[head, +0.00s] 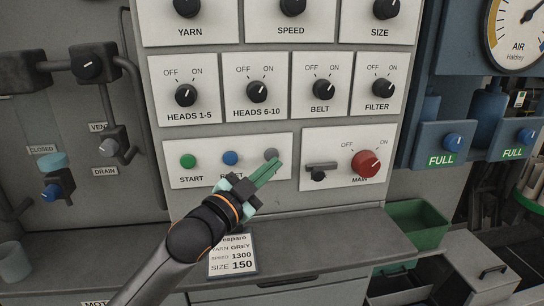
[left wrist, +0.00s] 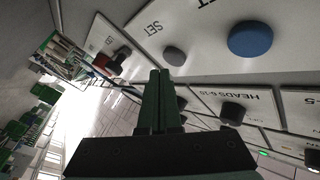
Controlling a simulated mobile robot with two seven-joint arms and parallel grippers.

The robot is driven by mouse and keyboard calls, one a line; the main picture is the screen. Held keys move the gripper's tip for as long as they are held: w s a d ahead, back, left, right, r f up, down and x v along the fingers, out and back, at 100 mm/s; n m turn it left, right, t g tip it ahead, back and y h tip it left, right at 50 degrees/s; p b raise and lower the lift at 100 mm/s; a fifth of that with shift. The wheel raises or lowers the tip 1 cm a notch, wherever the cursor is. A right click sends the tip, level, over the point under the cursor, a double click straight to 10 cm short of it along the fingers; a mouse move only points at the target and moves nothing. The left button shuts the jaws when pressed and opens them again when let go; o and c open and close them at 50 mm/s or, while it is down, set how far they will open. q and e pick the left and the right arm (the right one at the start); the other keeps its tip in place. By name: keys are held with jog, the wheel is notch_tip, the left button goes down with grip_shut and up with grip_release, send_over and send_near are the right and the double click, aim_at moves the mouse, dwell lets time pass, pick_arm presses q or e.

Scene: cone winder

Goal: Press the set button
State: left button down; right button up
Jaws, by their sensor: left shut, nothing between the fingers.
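The set button is a small grey round button (head: 271,154) at the right end of a white panel in the head view. In the left wrist view it shows as a grey knob-like disc (left wrist: 173,56) beside the word SET. My left gripper (head: 274,165) has green fingers that are shut and empty. Its tips are just below and right of the grey button in the head view, and below it in the left wrist view (left wrist: 160,73). I cannot tell whether they touch it. The arm hides the button's label in the head view. My right gripper is not in view.
The green start button (head: 188,161) and the blue reset button (head: 230,158) share the panel. The red main switch (head: 366,163) and a small black latch are on the panel to the right. A grey ledge (head: 320,233) runs below, with a card on its front.

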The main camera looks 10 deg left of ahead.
pick_arm(q)
jog(key=shift+w+a+p, duration=0.15)
jog(key=shift+w+p, duration=0.2)
jog(key=shift+w, duration=0.05)
jog(key=shift+w+a, duration=0.15)
jog(key=shift+w, duration=0.25)
dwell(0.7)
jog(key=shift+s, duration=0.15)
jog(key=shift+s+d+p, duration=0.3)
jog(key=shift+s+p, duration=0.2)
jog(key=shift+s, duration=0.15)
